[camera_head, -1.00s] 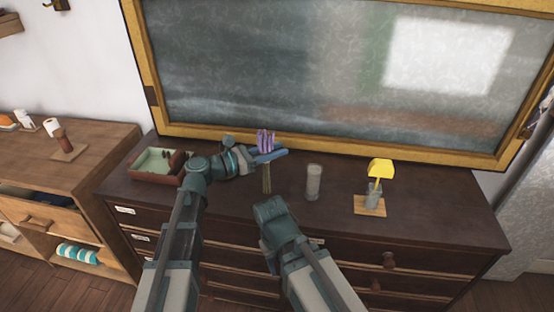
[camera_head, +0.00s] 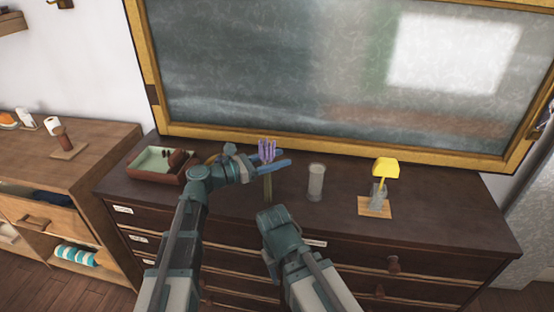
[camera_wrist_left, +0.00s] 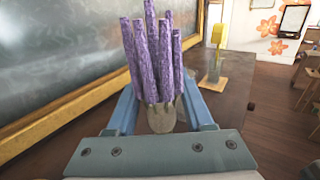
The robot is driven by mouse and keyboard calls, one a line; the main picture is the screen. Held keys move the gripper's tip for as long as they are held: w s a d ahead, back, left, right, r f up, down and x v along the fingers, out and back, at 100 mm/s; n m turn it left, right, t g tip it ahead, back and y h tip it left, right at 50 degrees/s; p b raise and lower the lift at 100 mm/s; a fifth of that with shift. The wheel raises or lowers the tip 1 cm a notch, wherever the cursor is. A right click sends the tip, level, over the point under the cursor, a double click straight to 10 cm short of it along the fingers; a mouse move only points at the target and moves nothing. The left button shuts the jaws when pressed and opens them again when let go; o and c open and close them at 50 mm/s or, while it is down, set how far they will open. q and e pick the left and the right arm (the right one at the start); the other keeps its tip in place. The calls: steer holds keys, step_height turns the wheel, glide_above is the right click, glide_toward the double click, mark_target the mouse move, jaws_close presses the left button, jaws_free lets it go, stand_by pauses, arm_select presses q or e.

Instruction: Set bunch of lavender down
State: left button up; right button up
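The bunch of lavender (camera_head: 267,151) has purple heads and a pale stem. It is upright over the dark dresser top, and its lower end appears to touch the wood. My left gripper (camera_head: 279,163) is around it with fingers spread. In the left wrist view, the lavender (camera_wrist_left: 152,62) is between the two blue fingers of the left gripper (camera_wrist_left: 160,108), with a gap visible on each side. My right arm's end (camera_head: 281,228) is low in front of the dresser; its fingers are hidden.
A grey cylindrical glass (camera_head: 316,183) stands right of the lavender. Further right, a yellow-topped item (camera_head: 385,168) stands in a glass on a wooden square (camera_head: 367,210). A brown box with green lining (camera_head: 151,158) is at the left. A chalkboard (camera_head: 300,70) rises behind.

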arm_select(q)
steer(key=shift+o, duration=0.4)
steer(key=v, duration=1.2)
steer(key=shift+r, duration=0.2)
